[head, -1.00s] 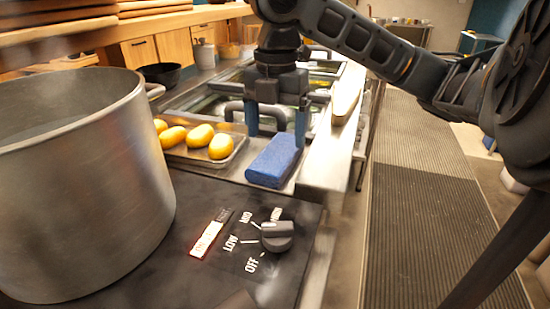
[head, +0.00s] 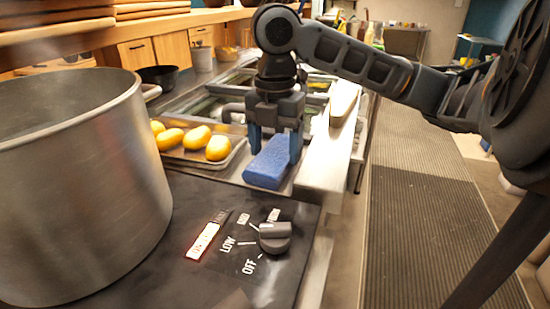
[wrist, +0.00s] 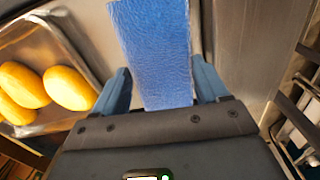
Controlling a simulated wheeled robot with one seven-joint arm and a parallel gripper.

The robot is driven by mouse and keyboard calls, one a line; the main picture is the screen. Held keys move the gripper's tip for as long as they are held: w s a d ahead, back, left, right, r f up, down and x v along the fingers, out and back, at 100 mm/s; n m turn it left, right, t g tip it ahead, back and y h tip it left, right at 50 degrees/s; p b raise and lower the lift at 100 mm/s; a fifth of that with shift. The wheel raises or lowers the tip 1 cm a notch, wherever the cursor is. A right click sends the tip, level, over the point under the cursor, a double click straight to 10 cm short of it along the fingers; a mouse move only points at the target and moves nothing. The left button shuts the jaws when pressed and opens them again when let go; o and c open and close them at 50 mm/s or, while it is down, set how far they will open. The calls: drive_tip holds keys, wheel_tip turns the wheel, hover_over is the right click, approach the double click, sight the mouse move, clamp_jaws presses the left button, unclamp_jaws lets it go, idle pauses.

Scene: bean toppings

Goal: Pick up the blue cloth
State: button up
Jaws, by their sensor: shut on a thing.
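The blue cloth (head: 266,168) is a thick folded block on the metal counter, just beyond the black stove top. My gripper (head: 274,157) points down over it, with one finger on each side, and is shut on it. In the wrist view the blue cloth (wrist: 155,50) runs up from between the two blue fingers of my gripper (wrist: 162,78). Its near end is hidden by the gripper body. In the head view the cloth looks low, at counter level; whether it touches the counter is unclear.
A large metal pot (head: 75,190) fills the left. A tray (head: 200,162) of yellow-orange food lies left of the cloth. A stove knob (head: 274,238) is in front. Sunken bins (head: 215,105) lie behind. A pale board (head: 343,103) stands right of them.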

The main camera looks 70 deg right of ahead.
sight(275, 152)
drive_tip(key=shift+c, duration=0.5)
wheel_tip(275, 152, up, 10)
drive_tip(key=p, duration=0.1)
drive_tip(key=shift+p, duration=0.35)
